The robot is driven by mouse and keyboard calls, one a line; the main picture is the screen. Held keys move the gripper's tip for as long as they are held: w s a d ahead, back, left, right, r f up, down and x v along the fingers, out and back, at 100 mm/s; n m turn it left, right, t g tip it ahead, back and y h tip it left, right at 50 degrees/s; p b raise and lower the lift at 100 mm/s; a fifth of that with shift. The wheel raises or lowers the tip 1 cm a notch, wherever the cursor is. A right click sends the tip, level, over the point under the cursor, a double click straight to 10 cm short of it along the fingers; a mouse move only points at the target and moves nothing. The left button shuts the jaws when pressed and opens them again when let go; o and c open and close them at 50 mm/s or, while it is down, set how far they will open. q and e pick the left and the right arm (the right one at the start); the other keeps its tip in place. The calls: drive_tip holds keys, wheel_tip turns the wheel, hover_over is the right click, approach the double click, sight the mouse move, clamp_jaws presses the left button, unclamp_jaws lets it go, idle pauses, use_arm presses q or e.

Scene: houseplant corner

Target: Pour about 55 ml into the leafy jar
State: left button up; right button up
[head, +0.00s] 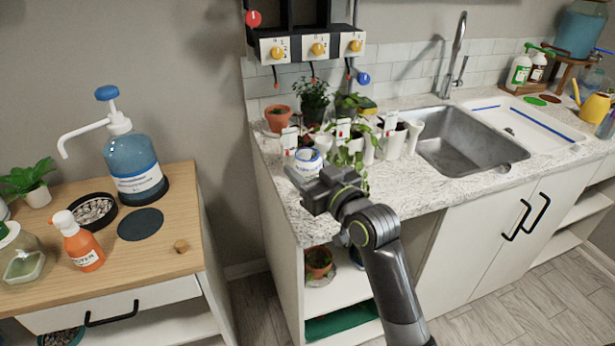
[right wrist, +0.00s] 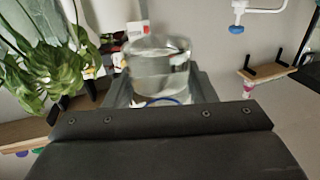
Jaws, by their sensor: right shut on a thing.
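My right gripper (head: 312,179) is over the front left of the counter, shut on a clear cup (head: 308,157) with blue markings. In the right wrist view the clear cup (right wrist: 158,66) sits between the two fingers, with a blue line near its lower part. Its fill level is hard to tell. A leafy green plant (head: 346,152) stands just behind the gripper; its container is mostly hidden. Large green leaves (right wrist: 42,72) fill the left of the right wrist view, apart from the cup. My left gripper is not in view.
Several white labelled pots (head: 392,142) and a terracotta pot (head: 278,118) crowd the counter behind. A sink (head: 470,140) lies to the right. A wooden side table (head: 185,215) holds a blue pump bottle (head: 135,165) and an orange spray bottle (head: 82,247). A dial rack (head: 312,46) hangs above.

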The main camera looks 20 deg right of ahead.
drive_tip(key=s+f, duration=0.6)
drive_tip(key=f, duration=0.1)
drive_tip(key=shift+s+f, duration=0.1)
drive_tip(key=shift+f, duration=0.05)
drive_tip(key=shift+d+r+m+p, duration=0.2)
drive_tip(key=shift+r+m+p, duration=0.15)
drive_tip(key=shift+p, duration=0.45)
drive_tip(key=m+p, duration=0.1)
drive_tip(key=p, duration=0.1)
drive_tip(key=w+d+m+g+p, duration=0.1)
drive_tip(key=m+p, duration=0.1)
drive_tip(key=shift+d+r, duration=0.1)
drive_tip(key=shift+r, duration=0.05)
drive_tip(key=shift+w+d+r+m+g+y+p, duration=0.2)
drive_tip(key=shift+r+m+g+p, duration=0.25)
drive_tip(key=shift+r+m+p, duration=1.3)
drive_tip(key=shift+w+d+m+g+y+p, duration=0.1)
drive_tip(key=shift+d+m+g+y+p, duration=0.55)
drive_tip(key=shift+p, duration=2.3)
drive_tip(key=shift+w+a+r+m+g+h+p, duration=0.15)
drive_tip(key=shift+r+m+p, duration=0.75)
drive_tip(key=shift+m+p, duration=1.05)
drive_tip(key=shift+f+p, duration=0.1)
drive_tip(key=shift+p, duration=0.35)
